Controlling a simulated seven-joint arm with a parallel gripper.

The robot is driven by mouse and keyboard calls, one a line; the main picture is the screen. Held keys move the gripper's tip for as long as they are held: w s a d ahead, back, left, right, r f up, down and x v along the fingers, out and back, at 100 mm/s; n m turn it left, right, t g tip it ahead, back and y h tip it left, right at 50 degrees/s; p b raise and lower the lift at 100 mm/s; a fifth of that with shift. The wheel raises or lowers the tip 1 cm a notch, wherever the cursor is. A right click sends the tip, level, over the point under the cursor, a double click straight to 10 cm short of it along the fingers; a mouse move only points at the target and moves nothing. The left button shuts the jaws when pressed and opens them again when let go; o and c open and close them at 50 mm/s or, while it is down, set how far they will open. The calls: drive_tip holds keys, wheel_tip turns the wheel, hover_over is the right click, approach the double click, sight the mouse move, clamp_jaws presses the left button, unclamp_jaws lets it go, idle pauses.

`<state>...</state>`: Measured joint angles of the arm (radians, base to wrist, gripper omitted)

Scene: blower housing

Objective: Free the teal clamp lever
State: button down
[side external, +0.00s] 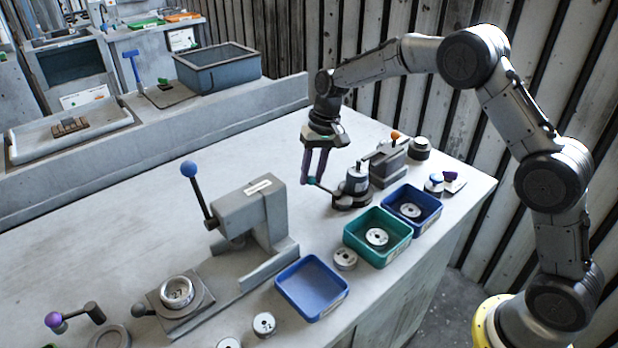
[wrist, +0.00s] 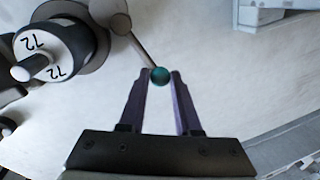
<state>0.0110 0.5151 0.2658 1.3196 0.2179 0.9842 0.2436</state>
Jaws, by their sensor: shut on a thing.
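The teal clamp lever shows in the wrist view as a thin grey rod ending in a teal ball knob (wrist: 160,75). The rod runs up and left to a round grey clamp body (wrist: 85,18). In the side view the teal knob (side external: 311,181) is small and sits at the end of the lever, left of the dark clamp fixture (side external: 354,187). My gripper (side external: 309,182) reaches down from above with its purple fingers at the knob. In the wrist view my gripper (wrist: 160,76) has its fingertips on both sides of the knob, shut on it.
A grey block with an orange knob (side external: 395,135) stands behind the clamp. A teal tray (side external: 362,251), a blue tray (side external: 438,208) and an empty blue tray (side external: 312,288) line the front edge. A press with a blue-knobbed handle (side external: 189,169) stands left. The table behind the lever is clear.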

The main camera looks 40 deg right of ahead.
drive_tip(key=shift+w+d+r+m, duration=0.15)
drive_tip(key=shift+d+m, duration=0.65)
drive_tip(key=shift+m, duration=0.5)
drive_tip(key=c, duration=0.6)
unclamp_jaws()
drive_tip(key=r, duration=0.4)
drive_tip(key=s+d+r, duration=0.1)
drive_tip(key=r, duration=0.4)
drive_tip(key=d+r, duration=0.1)
drive_tip(key=r, duration=0.3)
drive_tip(key=shift+s+d+r, duration=0.1)
drive_tip(key=shift+s+r, duration=0.1)
drive_tip(key=shift+s, duration=0.1)
